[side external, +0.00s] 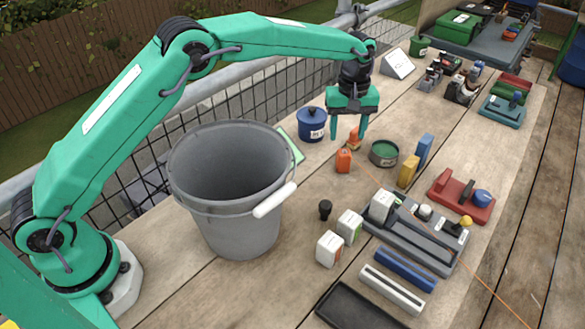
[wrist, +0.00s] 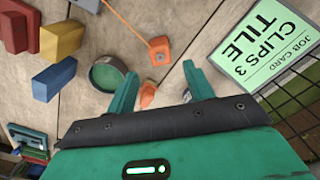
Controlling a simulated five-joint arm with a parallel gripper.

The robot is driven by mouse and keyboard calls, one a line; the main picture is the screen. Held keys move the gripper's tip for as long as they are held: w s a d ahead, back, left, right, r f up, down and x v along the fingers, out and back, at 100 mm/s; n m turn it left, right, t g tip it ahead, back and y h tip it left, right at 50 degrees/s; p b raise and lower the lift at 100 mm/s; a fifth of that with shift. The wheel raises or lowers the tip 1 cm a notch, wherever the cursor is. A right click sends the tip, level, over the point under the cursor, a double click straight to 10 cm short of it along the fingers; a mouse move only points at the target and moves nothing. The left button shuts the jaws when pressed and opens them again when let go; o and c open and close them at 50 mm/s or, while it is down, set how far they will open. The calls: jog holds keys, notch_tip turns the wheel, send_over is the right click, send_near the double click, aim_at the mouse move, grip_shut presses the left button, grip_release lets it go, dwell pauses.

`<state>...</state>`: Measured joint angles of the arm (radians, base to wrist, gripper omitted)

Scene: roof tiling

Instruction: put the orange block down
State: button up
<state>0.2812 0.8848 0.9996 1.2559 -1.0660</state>
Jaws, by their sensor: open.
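The orange block (side external: 354,139) is on the wooden deck below my gripper (side external: 349,134), beside a second orange piece with a line tied to it (side external: 344,160). In the wrist view the orange block (wrist: 148,94) shows between the spread fingers of my gripper (wrist: 158,75), with visible gaps on both sides. It looks to be resting on the boards, partly hidden by the gripper's body. The fingers are apart and hold nothing.
A blue lidded pot (side external: 311,124) and a green round tin (side external: 384,153) stand close by. Yellow (side external: 408,171) and blue (side external: 425,149) blocks stand to the right. A large grey bucket (side external: 236,225) is in front. A green job card (wrist: 262,42) lies near the mesh railing.

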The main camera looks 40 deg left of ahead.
aim_at(343, 152)
notch_tip(343, 152, up, 3)
dwell(0.3)
jog(key=shift+r, duration=0.1)
dwell(0.4)
jog(key=s+a+r+m+t, duration=0.1)
jog(key=s+a+r+m, duration=0.1)
jog(key=s+a+r, duration=0.5)
jog(key=s+a+r+m+t, duration=0.2)
jog(key=s+a+r+m, duration=0.15)
jog(key=s+r, duration=0.55)
jog(key=s+a+f+m+t, duration=0.1)
jog(key=s+a+f, duration=0.1)
jog(key=s, duration=0.8)
jog(key=s+a+f+m+t, duration=0.1)
jog(key=s+a, duration=0.3)
jog(key=s, duration=0.6)
jog(key=shift+s+a+f+m+t, duration=0.3)
jog(key=shift+f+m, duration=0.45)
jog(key=shift+f, duration=0.15)
